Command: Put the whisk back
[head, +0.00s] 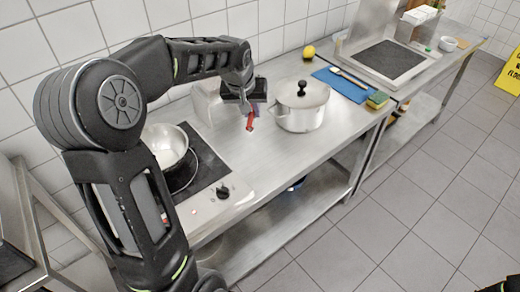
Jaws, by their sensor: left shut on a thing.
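My left gripper (251,103) is over the steel counter, between a metal container and the lidded pot. It is shut on a slim thing whose red part (250,122) sticks out below the fingers. This looks like the whisk, but its wires cannot be made out and the rest is hidden by the gripper.
The metal container (208,104) stands against the wall. The lidded pot (301,108) stands right of the gripper. A pan (165,146) sits on the cooktop at left. A blue board (343,84), sponge (377,99) and lemon (309,51) lie farther right. The counter front is clear.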

